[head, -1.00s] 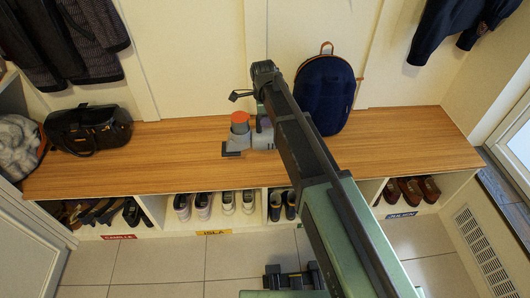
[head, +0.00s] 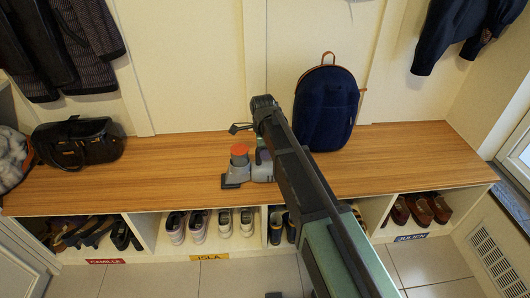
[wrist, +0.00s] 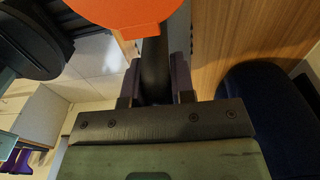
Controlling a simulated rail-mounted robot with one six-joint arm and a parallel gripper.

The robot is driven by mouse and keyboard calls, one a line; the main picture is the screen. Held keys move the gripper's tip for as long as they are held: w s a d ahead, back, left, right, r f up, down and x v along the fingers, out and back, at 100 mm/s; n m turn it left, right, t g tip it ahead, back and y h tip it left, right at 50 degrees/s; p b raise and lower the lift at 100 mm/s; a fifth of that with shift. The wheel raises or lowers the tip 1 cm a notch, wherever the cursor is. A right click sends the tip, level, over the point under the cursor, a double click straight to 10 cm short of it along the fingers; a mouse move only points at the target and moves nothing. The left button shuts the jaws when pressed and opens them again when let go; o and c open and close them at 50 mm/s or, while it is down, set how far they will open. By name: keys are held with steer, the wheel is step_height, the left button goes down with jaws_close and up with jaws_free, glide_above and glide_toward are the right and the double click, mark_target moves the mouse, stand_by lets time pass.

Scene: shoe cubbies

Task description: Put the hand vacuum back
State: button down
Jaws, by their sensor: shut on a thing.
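The hand vacuum (head: 238,167) is grey with an orange top. In the head view it is at the middle of the wooden bench top, left of my arm; whether it rests on the wood or hangs just above is hard to tell. In the wrist view its orange part (wrist: 125,14) fills the top edge. My gripper (wrist: 155,72) is shut on the vacuum's dark handle, which runs between the two fingers. In the head view the gripper (head: 263,157) is mostly hidden behind my arm.
A navy backpack (head: 326,112) stands at the wall, right of my arm. A black handbag (head: 78,145) sits on the bench (head: 165,165) at left. Cubbies below hold shoes (head: 223,222) with name labels. The bench is clear between handbag and vacuum, and at the right.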

steer(key=c, duration=1)
jaws_free()
steer(key=shift+o, duration=0.2)
steer(key=r+p, duration=1.2)
steer(key=shift+a+r+p, duration=0.2)
steer(key=shift+r+p, duration=0.05)
steer(key=shift+p, duration=0.1)
steer(key=shift+f, duration=0.1)
steer(key=s+d+n, duration=0.8)
steer(key=s+d, duration=0.1)
steer(key=s, duration=0.2)
steer(key=s+d+n, duration=0.9)
steer(key=s, duration=0.3)
steer(key=shift+s, duration=0.2)
